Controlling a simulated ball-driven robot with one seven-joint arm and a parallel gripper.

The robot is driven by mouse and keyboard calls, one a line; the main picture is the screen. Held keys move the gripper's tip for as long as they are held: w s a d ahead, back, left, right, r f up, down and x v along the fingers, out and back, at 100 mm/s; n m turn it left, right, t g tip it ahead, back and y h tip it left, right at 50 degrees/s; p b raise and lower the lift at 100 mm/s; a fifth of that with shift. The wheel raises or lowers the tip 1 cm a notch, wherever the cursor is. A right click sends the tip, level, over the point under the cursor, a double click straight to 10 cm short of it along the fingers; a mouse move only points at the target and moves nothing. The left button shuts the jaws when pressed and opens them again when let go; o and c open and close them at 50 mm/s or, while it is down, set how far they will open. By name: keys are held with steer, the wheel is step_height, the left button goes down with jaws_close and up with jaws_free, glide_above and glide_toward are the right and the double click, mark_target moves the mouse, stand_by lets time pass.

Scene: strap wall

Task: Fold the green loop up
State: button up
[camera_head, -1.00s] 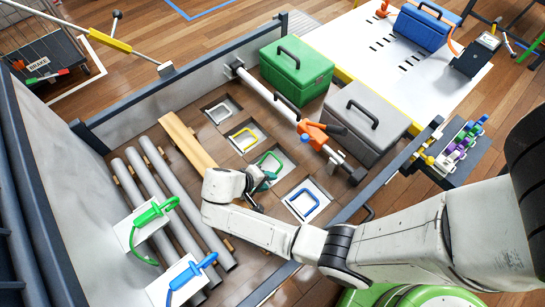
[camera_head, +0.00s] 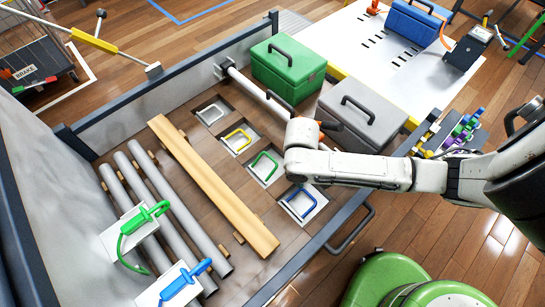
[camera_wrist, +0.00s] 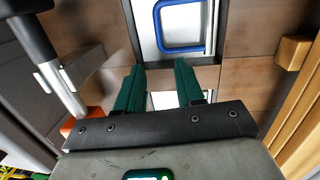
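The green loop (camera_head: 264,166) sits on its pale plate in a floor recess, third in a row after a white loop (camera_head: 209,113) and a yellow loop (camera_head: 237,139); whether it lies fully flat is hard to tell. The blue loop (camera_head: 301,204) is nearest me and shows in the wrist view (camera_wrist: 182,47). My gripper (camera_wrist: 158,70) has two dark green fingers set apart, with no loop visible between them. Part of a pale plate shows in the gap, mostly hidden by the gripper. In the head view my arm hides the fingers, right of the green loop.
A wooden plank (camera_head: 215,185) lies left of the loops, with grey pipes (camera_head: 175,215) beyond it. A frame rail (camera_head: 325,237) edges the near side.

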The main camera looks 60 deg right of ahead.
steer(key=t, duration=0.1)
glide_toward(273, 159)
steer(key=f+b, duration=0.1)
steer(key=f, duration=0.3)
steer(key=f+b, duration=0.1)
steer(key=f, duration=0.2)
steer(key=shift+s+d+f+b, duration=0.1)
steer(key=shift+d+f+b, duration=0.15)
steer(key=shift+f+b, duration=0.15)
steer(key=shift+c, duration=0.5)
jaws_close()
stand_by(0.7)
